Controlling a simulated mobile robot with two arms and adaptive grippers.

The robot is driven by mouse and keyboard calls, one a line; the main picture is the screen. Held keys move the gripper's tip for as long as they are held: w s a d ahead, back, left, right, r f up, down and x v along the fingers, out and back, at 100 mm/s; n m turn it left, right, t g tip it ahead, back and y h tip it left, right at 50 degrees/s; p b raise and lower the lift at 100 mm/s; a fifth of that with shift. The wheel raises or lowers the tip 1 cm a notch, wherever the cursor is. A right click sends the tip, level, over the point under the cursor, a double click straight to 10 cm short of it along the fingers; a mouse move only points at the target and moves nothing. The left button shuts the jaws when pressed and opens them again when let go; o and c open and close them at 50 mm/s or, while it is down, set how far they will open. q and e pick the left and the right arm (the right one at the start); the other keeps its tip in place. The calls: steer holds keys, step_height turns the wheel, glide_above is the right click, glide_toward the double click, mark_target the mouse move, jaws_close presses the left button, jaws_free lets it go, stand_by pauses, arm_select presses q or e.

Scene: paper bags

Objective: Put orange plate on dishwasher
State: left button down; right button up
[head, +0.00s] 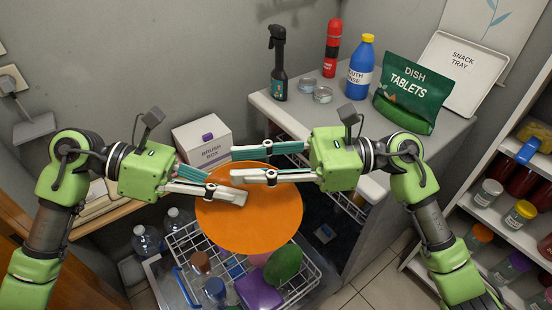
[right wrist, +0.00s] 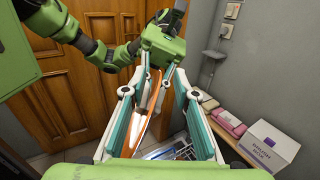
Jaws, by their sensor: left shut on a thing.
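The orange plate (head: 255,222) is held up above the pulled-out dishwasher rack (head: 316,268), in front of the counter. My left gripper (head: 238,192) is shut on its upper left part; one finger lies across the plate's face and the other is largely hidden behind it. The plate (right wrist: 154,108) also shows nearly edge-on in the right wrist view. My right gripper (head: 236,165) is open at the plate's top edge. In the right wrist view its two fingers stand apart on either side of the plate; I cannot tell whether they touch it.
The rack holds a purple item (head: 259,292), a green item (head: 284,264) and cups. A spray bottle (head: 278,65), blue bottle (head: 360,70), tablets pouch (head: 410,92) and snack tray (head: 460,72) stand on the counter. A brush box (head: 203,145) sits behind. Shelves with jars (head: 487,192) are at right.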

steer(key=shift+a, duration=0.5)
jaws_close()
arm_select(q)
steer(key=c, duration=2.1)
jaws_free()
steer(key=shift+a, duration=0.1)
